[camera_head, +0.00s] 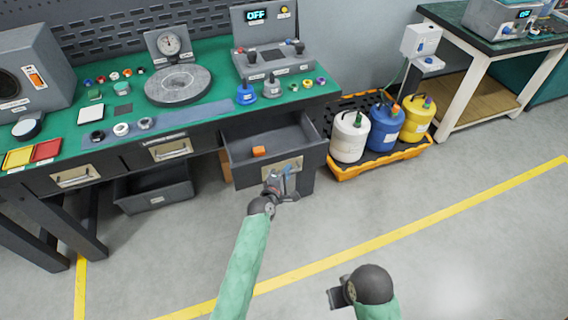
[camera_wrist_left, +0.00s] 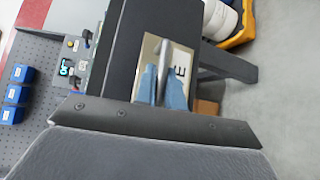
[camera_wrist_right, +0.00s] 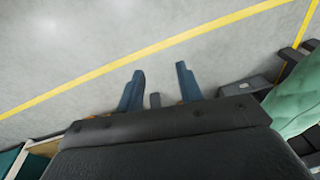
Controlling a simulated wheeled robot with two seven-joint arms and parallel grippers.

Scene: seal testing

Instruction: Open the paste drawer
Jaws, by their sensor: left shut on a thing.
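The paste drawer (camera_head: 250,160) is the right-hand drawer of the green-topped bench, and it stands well out from the bench front. An orange block (camera_head: 259,151) lies inside it. My left gripper (camera_head: 285,178) is at the drawer's front panel, shut on its metal handle. In the left wrist view the blue fingers close around the handle (camera_wrist_left: 163,70) in front of a pale label plate (camera_wrist_left: 150,62), whose lettering is mostly hidden. My right gripper (camera_wrist_right: 160,85) is open and empty over the floor, with its fingers apart in the right wrist view.
Two closed drawers with handles (camera_head: 171,149) (camera_head: 75,176) sit to the left. A grey bin (camera_head: 153,190) is under the bench. White, blue and yellow jugs (camera_head: 349,137) stand on a yellow-edged pallet (camera_head: 375,160) right of the drawer. The floor in front is clear.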

